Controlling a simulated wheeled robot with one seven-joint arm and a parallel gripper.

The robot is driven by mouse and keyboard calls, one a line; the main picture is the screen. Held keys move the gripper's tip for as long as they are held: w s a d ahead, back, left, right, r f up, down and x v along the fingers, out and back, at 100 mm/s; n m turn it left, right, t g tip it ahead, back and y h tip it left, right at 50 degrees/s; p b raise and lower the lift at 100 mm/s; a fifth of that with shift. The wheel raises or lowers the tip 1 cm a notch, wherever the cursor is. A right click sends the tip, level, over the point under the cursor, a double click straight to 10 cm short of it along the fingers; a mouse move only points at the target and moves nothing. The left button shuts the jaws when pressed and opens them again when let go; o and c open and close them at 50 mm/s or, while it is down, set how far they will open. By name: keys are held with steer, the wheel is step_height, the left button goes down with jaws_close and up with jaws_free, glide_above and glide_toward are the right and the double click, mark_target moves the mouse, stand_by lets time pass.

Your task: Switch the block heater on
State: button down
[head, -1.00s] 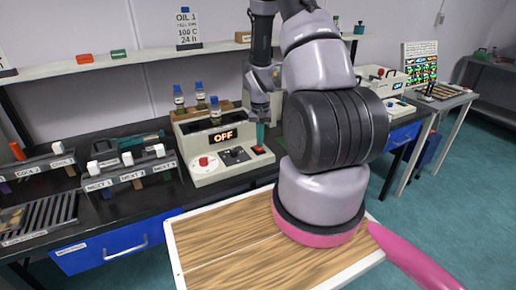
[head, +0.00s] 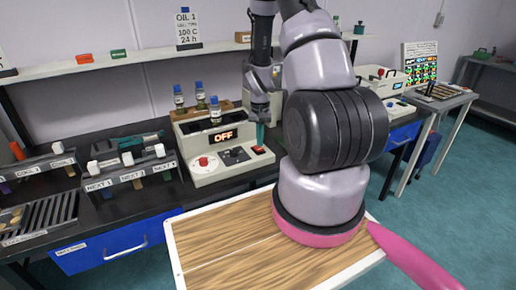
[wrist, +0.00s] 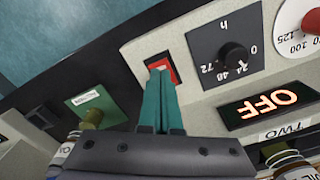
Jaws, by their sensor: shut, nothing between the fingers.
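The block heater (head: 226,171) is a pale box on the black bench, with its display (head: 222,136) reading OFF. The display also reads OFF, upside down, in the wrist view (wrist: 268,106). The red switch (wrist: 160,68) sits in a black frame at the front panel's edge; it also shows in the head view (head: 259,150). My gripper (wrist: 161,72) is shut and empty, its teal fingers together. In the wrist view the fingertips overlap the lower edge of the red switch. Whether they touch it, I cannot tell. In the head view my gripper (head: 260,143) is right over the switch.
On the panel are a black hour knob (wrist: 234,56) and a red-centred temperature dial (head: 204,162). Capped bottles (head: 200,97) stand in a wooden rack behind. A labelled rack (head: 130,173) stands to the left. The wooden board (head: 225,247) in front is bare.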

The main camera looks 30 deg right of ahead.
steer(key=shift+f, duration=0.95)
stand_by(0.6)
steer(key=shift+r, duration=3.55)
steer(key=shift+r, duration=0.1)
step_height(320, 180, up, 12)
steer(key=t, duration=0.2)
glide_above(260, 149)
steer(key=a, duration=0.3)
steer(key=s+a+r+t, duration=0.1)
steer(key=s+a+r, duration=0.1)
steer(key=r, duration=0.4)
steer(key=s+a+r, duration=0.2)
steer(key=r, duration=0.3)
steer(key=s+a+r+n+t+y, duration=0.1)
steer(key=s+a+r+t, duration=0.3)
steer(key=s+r, duration=1)
steer(key=shift+s+a+r+y, duration=0.3)
steer(key=shift+s+a+y, duration=0.2)
steer(key=shift+s+a, duration=0.5)
steer(key=shift+w+a, duration=0.2)
